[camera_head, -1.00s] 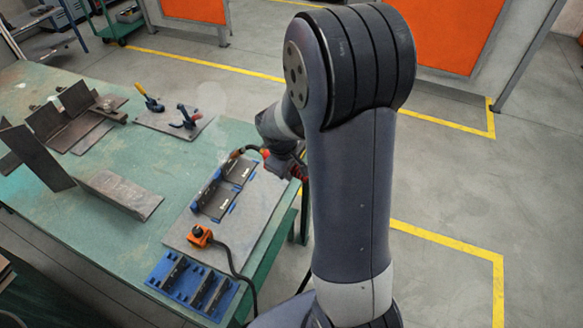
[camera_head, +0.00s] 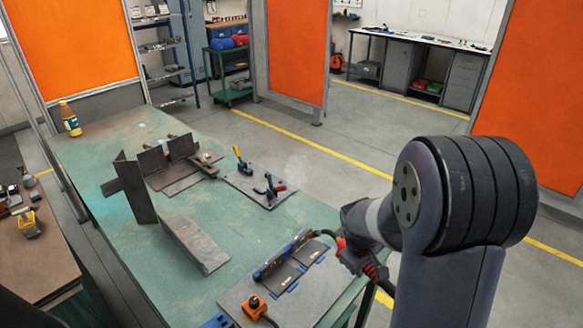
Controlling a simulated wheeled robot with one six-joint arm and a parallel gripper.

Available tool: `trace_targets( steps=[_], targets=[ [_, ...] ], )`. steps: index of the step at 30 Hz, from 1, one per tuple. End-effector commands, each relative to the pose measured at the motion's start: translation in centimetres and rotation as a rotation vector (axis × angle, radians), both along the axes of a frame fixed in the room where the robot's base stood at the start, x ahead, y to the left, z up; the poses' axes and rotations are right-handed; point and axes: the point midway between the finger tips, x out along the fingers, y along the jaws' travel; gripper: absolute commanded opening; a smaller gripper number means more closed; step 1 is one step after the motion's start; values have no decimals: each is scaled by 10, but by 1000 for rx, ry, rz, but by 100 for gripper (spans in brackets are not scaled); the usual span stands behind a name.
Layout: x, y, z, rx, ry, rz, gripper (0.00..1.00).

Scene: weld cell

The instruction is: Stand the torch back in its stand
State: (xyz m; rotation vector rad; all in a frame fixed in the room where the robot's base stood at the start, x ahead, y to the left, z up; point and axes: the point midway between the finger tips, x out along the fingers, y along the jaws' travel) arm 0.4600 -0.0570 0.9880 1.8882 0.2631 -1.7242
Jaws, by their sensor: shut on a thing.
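The torch (camera_head: 325,233) shows as a dark curved neck with a coppery end beside my gripper. My gripper (camera_head: 346,257) is small in view, at the right edge of the green table, and is shut on the torch. Its fingers are mostly hidden by the arm and the torch. The torch end is over or close to the dark angle pieces (camera_head: 284,276) on a grey plate; I cannot tell if it touches. I cannot make out a torch stand for sure. An orange block (camera_head: 254,304) with a black cable sits on the near part of the plate.
The green table (camera_head: 140,140) bears upright brown steel plates (camera_head: 137,190), a loose steel bar (camera_head: 195,245) and a plate with toggle clamps (camera_head: 262,188). A bottle (camera_head: 70,119) stands at its far corner. A brown bench (camera_head: 40,260) is at left. Floor beyond is open.

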Motion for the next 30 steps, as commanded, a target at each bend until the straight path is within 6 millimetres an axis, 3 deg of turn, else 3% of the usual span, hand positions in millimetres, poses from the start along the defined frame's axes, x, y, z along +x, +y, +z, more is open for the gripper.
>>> trace_targets(
  steps=[5, 21, 30],
  targets=[
    [3, 5, -6, 5, 3, -39, 2],
    [15, 52, -65, 6, 5, -491, 2],
    [16, 58, -73, 0, -1, -553, 2]
  ],
)
